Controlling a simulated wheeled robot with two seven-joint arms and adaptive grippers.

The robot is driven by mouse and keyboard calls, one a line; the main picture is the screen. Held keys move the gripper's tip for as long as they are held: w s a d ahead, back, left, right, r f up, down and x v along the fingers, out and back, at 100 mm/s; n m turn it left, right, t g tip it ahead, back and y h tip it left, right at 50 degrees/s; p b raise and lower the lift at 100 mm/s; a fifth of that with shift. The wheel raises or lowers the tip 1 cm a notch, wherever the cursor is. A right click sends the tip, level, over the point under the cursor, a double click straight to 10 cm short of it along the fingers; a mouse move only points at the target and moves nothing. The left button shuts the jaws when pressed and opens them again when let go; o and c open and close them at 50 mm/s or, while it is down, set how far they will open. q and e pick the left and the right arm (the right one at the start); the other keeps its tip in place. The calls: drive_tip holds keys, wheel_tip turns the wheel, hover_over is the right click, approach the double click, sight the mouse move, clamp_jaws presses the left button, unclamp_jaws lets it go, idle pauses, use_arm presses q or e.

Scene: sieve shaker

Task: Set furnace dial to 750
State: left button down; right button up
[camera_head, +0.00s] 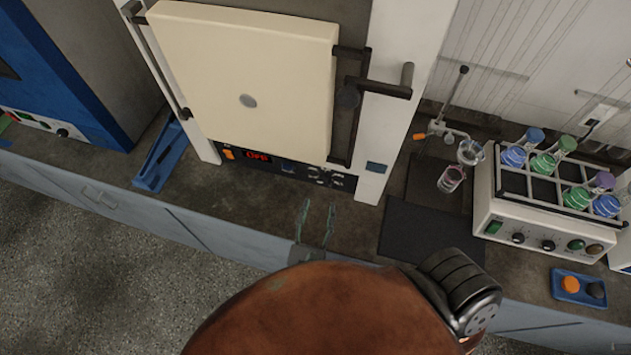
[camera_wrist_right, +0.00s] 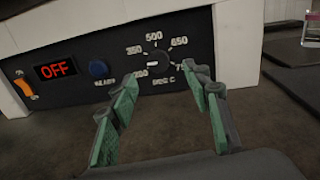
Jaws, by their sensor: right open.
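The furnace (camera_head: 245,75) stands at the back of the bench with its cream door shut. Its control panel (camera_wrist_right: 70,50) has a red display (camera_wrist_right: 55,70) reading OFF. The dark round dial (camera_wrist_right: 158,58) is ringed by white numbers, including 350, 500 and 650. A pale mark shows toward the dial's lower left; its exact setting is hard to read. My right gripper (camera_head: 318,206) is open and empty in front of the panel. In the right wrist view, its green-padded fingers (camera_wrist_right: 164,82) stand either side of the dial, apart from it. One finger partly hides the number at lower right.
An orange switch (camera_wrist_right: 25,88) and a blue button (camera_wrist_right: 98,68) sit left of the dial. A blue stand (camera_head: 160,155) lies left of the furnace. A dark mat (camera_head: 425,232) and a shaker (camera_head: 520,220) with several flasks are to the right. Bare bench lies before the panel.

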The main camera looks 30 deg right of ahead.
sight(324, 184)
drive_tip(key=shift+w+f, duration=0.3)
drive_tip(key=shift+f, duration=0.15)
drive_tip(key=shift+w+d, duration=0.2)
drive_tip(key=shift+w, duration=0.15)
drive_tip(key=x, duration=0.7)
drive_tip(key=shift+s+d+b, duration=0.1)
drive_tip(key=shift+d+b, duration=0.05)
drive_tip(key=shift+b, duration=0.2)
drive_tip(key=c, duration=1.1)
drive_tip(key=shift+c, duration=0.4)
